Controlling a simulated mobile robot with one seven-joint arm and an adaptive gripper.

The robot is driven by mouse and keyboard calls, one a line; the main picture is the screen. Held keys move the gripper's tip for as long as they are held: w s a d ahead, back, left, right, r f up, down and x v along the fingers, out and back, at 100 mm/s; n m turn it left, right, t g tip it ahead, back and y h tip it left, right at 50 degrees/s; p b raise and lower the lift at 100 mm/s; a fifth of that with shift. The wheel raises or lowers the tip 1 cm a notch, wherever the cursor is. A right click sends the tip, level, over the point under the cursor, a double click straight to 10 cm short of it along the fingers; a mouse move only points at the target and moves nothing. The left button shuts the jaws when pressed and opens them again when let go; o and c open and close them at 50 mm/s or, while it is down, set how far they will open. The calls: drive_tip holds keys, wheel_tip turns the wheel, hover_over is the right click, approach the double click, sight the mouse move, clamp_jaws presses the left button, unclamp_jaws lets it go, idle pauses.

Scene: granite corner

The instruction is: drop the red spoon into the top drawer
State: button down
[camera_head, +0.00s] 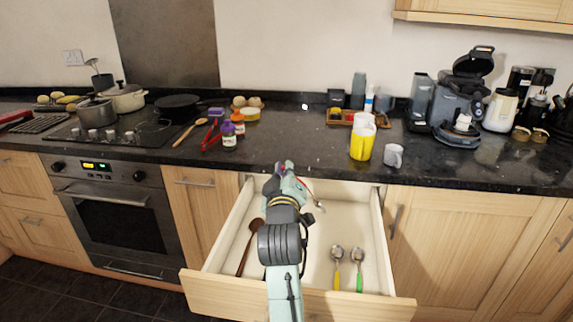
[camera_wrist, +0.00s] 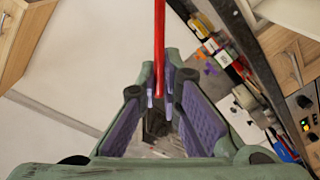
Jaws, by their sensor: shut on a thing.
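My gripper (camera_head: 290,176) is above the back part of the open top drawer (camera_head: 350,305), close to the counter's front edge. In the wrist view, my gripper (camera_wrist: 158,98) is shut on the red spoon (camera_wrist: 159,45), whose red handle stands out between the fingertips. In the head view the arm hides much of the spoon; a bit of red and a metal end show just right of the gripper. Inside the drawer lie a brown wooden spoon (camera_head: 248,246), a yellow-handled spoon (camera_head: 337,270) and a green-handled spoon (camera_head: 358,270).
The dark countertop (camera_head: 290,140) overhangs the drawer's back. On it stand a yellow container (camera_head: 362,142), a grey mug (camera_head: 393,156) and several bottles and utensils. An oven (camera_head: 112,215) is at left. Bare drawer floor shows between the spoons.

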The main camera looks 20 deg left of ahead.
wheel_tip(320, 180, down, 6)
drive_tip(key=b, duration=0.5)
drive_tip(key=shift+s+r, duration=0.1)
drive_tip(key=c, duration=1.7)
unclamp_jaws()
drive_tip(key=v, duration=0.7)
drive_tip(key=shift+s+d, duration=0.15)
drive_tip(key=shift+s, duration=0.15)
